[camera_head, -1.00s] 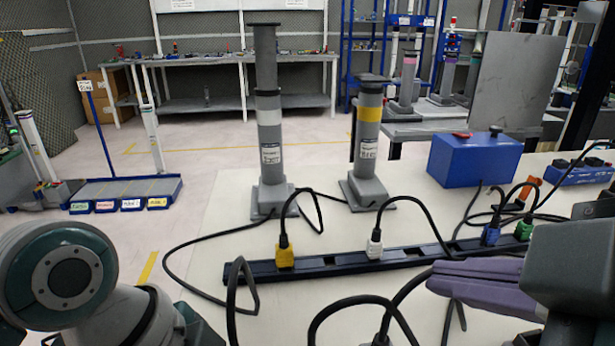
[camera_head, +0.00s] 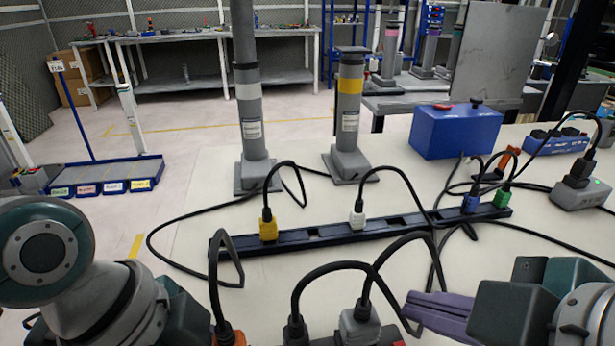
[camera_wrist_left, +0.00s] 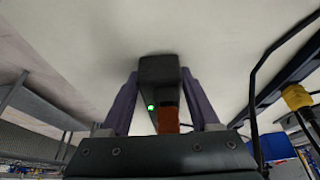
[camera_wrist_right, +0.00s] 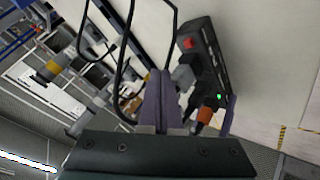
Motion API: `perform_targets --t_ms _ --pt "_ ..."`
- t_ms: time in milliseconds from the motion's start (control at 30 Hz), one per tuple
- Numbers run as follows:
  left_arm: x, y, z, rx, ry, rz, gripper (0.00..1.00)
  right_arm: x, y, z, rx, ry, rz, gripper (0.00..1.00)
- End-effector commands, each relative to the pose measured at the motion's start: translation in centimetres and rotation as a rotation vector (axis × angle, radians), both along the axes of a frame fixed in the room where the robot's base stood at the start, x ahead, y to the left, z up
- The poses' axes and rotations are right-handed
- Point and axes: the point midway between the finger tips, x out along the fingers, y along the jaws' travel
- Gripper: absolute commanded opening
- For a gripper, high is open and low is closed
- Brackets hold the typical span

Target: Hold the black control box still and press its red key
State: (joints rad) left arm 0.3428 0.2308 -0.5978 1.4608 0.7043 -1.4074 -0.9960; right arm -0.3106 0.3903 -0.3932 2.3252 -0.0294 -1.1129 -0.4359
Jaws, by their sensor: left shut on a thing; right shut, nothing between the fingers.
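The black control box (camera_wrist_right: 211,60) shows in the right wrist view with its red key (camera_wrist_right: 188,43) near one end and a lit green lamp (camera_wrist_right: 219,97) near the other. An orange plug (camera_wrist_right: 205,115) and a grey plug (camera_wrist_right: 183,75) sit in it. In the left wrist view the box (camera_wrist_left: 159,72) is between my left gripper's purple fingers (camera_wrist_left: 159,95), which are shut on its end. My right gripper (camera_wrist_right: 160,75) is shut and empty, beside the grey plug and apart from the red key. Its purple fingers also show in the head view (camera_head: 437,312).
A long dark power strip (camera_head: 330,233) with yellow, white, blue and green plugs lies across the table. Black cables loop above the control box. A blue box (camera_head: 455,132) and two grey posts stand farther back.

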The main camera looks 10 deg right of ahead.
Motion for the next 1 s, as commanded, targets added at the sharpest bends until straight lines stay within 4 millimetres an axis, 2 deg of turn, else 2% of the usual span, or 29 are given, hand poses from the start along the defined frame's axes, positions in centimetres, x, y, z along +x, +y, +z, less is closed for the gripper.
perform_targets --t_ms 100,300,1000 --pt "0.0 0.0 0.0 -0.001 0.000 0.000 0.00 -0.1 0.0 -1.6 -0.001 0.004 0.000 0.00" --pt "0.0 0.0 0.0 -0.001 0.000 0.000 0.00 0.0 0.0 -3.3 -0.001 0.000 0.000 0.00" --pt "0.0 0.0 0.0 -0.001 0.000 0.000 0.00 0.0 0.0 -3.7 -0.001 0.000 0.001 0.00"
